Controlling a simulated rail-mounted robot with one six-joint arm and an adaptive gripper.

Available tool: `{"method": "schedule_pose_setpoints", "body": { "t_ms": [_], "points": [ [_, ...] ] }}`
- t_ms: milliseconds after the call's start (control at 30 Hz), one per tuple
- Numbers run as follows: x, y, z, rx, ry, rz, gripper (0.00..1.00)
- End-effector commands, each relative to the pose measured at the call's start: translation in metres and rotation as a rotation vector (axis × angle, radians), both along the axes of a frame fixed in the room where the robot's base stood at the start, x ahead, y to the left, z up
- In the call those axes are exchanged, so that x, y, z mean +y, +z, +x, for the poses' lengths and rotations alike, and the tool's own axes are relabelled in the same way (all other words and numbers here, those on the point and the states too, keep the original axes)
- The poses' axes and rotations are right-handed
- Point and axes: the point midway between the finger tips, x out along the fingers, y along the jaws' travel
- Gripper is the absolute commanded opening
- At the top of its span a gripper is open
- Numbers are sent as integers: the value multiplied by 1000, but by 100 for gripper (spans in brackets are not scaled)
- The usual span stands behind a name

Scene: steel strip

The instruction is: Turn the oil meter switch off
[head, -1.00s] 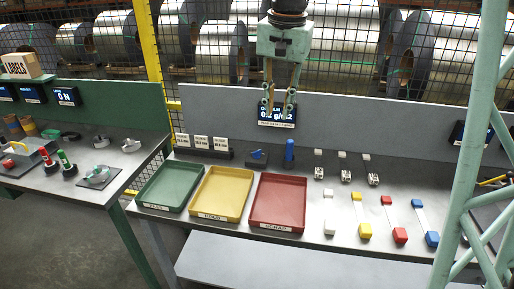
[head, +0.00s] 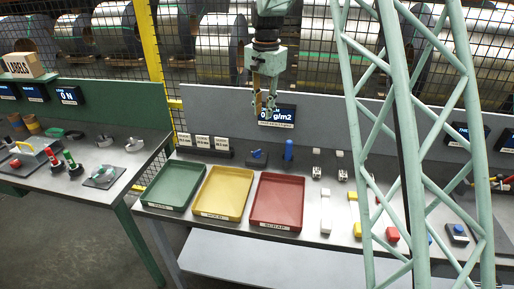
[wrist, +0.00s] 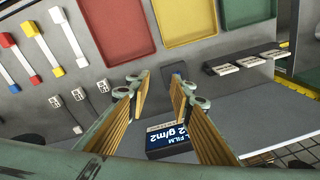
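The oil meter display (head: 278,115), a dark screen reading in g/m2, is on the grey back panel. In the wrist view the display (wrist: 170,141) shows upside down with "FILM" and "g/m2" legible. A small blue device on a dark base (head: 257,158) stands on the bench below it; I cannot tell whether it is the meter's switch. It shows partly between the fingertips in the wrist view (wrist: 176,69). My gripper (head: 264,106) points down in front of the display, above the blue device. Its fingers (wrist: 162,83) are apart with nothing between them.
A blue cylinder (head: 289,151) stands right of the blue device, and card holders (head: 203,147) stand left. Green (head: 147,203), yellow (head: 204,211) and red (head: 255,221) trays line the front. A green lattice column (head: 410,150) covers part of the right side.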

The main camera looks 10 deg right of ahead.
Motion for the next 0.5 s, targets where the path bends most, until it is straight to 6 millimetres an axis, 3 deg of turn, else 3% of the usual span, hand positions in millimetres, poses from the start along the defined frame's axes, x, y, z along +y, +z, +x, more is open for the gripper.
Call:
{"method": "schedule_pose_setpoints", "body": {
  "t_ms": [500],
  "points": [
    [0,-66,72,45,-139,8,20]
  ]
}}
